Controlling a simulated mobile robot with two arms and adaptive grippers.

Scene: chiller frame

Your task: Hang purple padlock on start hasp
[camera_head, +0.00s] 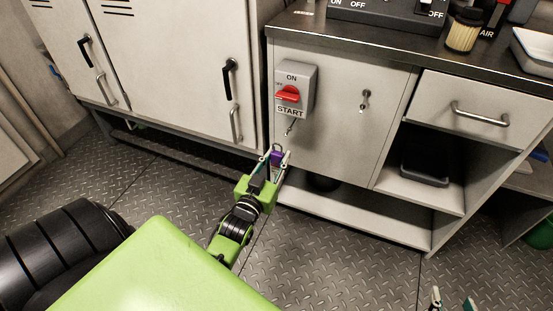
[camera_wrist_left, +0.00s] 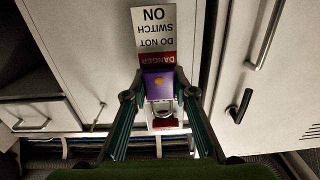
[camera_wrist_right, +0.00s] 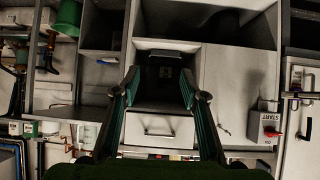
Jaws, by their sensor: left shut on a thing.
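The purple padlock (camera_head: 276,158) is between the fingertips of my left gripper (camera_head: 278,163), which is shut on it. In the left wrist view its purple body (camera_wrist_left: 158,83) shows, with the shackle (camera_wrist_left: 163,106) beyond it. A red and white "DANGER DO NOT SWITCH ON" tag (camera_wrist_left: 155,40) shows beside the body; I cannot tell how it is attached. The start hasp (camera_head: 290,128) hangs below the START label of the grey switch box (camera_head: 296,88). The padlock is below the hasp and apart from it in the head view. My right gripper (camera_head: 452,303) is open and empty.
A cabinet door with a small latch (camera_head: 365,97) is right of the switch box. A drawer (camera_head: 480,103) and open shelves stand further right. Tall lockers (camera_head: 180,60) with handles stand left. The worktop (camera_head: 350,45) overhangs the switch box. The plated floor in front is clear.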

